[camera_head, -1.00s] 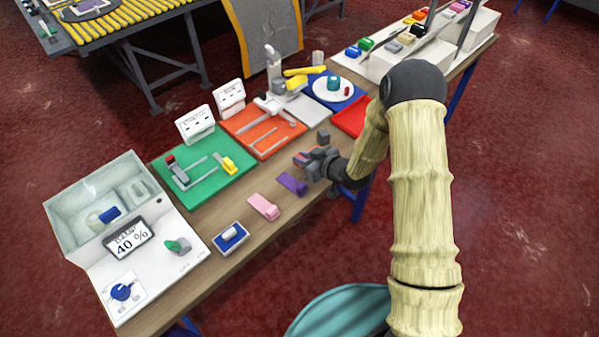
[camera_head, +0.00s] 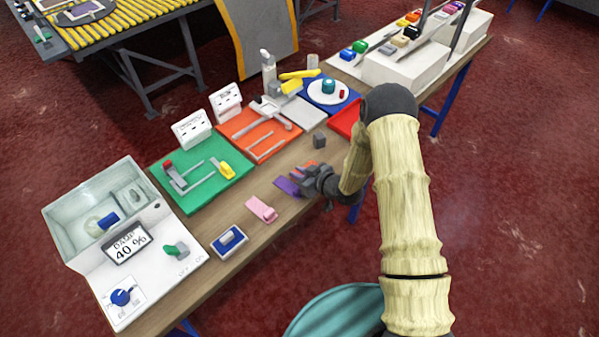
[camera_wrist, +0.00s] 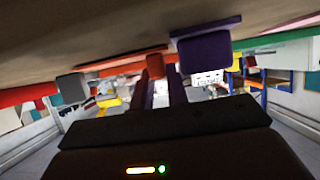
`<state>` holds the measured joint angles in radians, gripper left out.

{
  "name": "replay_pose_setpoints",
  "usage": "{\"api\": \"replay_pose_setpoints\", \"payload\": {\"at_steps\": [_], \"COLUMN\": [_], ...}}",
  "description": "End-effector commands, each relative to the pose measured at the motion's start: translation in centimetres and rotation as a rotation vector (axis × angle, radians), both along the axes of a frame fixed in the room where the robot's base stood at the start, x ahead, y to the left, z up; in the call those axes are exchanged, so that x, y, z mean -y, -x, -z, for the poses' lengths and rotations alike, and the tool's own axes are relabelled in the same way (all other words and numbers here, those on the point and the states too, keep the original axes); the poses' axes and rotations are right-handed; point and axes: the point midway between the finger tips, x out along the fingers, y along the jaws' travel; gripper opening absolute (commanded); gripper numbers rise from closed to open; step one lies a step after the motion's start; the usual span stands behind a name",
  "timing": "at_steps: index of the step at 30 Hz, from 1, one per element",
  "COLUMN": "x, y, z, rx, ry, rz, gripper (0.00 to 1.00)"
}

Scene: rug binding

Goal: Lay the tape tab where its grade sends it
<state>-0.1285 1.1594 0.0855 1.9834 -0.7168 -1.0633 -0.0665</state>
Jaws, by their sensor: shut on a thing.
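My gripper (camera_head: 298,176) is low over the wooden table, shut on a small orange-red piece that looks like a tape tab (camera_wrist: 155,66). The piece shows at the fingertips in the wrist view and is mostly hidden by the fingers in the head view. A purple tab (camera_head: 286,187) lies on the table right beside the fingertips; it also shows in the wrist view (camera_wrist: 205,52). I cannot tell whether they touch. A pink tab (camera_head: 262,209) lies farther left. A green board (camera_head: 205,195), an orange board (camera_head: 270,142) and a red tray (camera_head: 345,120) stand behind.
A white device (camera_head: 175,270) at the left has a display reading "DAMP 40 %". A blue-topped block (camera_head: 229,241) sits near the front edge. White cards (camera_head: 192,129) stand behind the boards, too small to read. A grey cube (camera_head: 320,140) stands behind my gripper.

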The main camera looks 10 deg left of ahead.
Motion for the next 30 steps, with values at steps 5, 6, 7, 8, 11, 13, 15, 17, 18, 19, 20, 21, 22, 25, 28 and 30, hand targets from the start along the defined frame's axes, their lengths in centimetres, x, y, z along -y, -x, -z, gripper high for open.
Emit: {"api": "replay_pose_setpoints", "payload": {"at_steps": [5,6,7,8,11,13,15,17,18,19,20,21,22,25,28,30], "x": [0.0,0.0,0.0,0.0,0.0,0.0,0.0,0.0,0.0,0.0,0.0,0.0,0.0,0.2,1.1,1.9], "y": [0.0,0.0,0.0,0.0,0.0,0.0,0.0,0.0,0.0,0.0,0.0,0.0,0.0,0.1,0.7,1.4], "z": [0.0,0.2,0.3,0.4,0.2,0.2,0.2,0.2,0.2,0.2,0.2,0.1,0.0,-0.2,-0.6,-1.1], "rx": [0.0,0.0,0.0,0.0,0.0,0.0,0.0,0.0,0.0,0.0,0.0,0.0,0.0,0.0,0.0,-0.001], "ry": [0.0,0.0,0.0,0.0,0.0,0.0,0.0,0.0,0.0,0.0,0.0,0.0,0.0,0.0,0.0,0.0], "rz": [0.0,0.0,0.0,0.0,0.0,0.0,0.0,0.0,0.0,0.0,0.0,0.0,0.0,0.001,0.002,0.004], "gripper": [0.0,0.0,0.0,0.0,0.31,0.37,0.37,0.37,0.37,0.37,0.37,0.37,0.37,0.37,0.37,0.37]}}
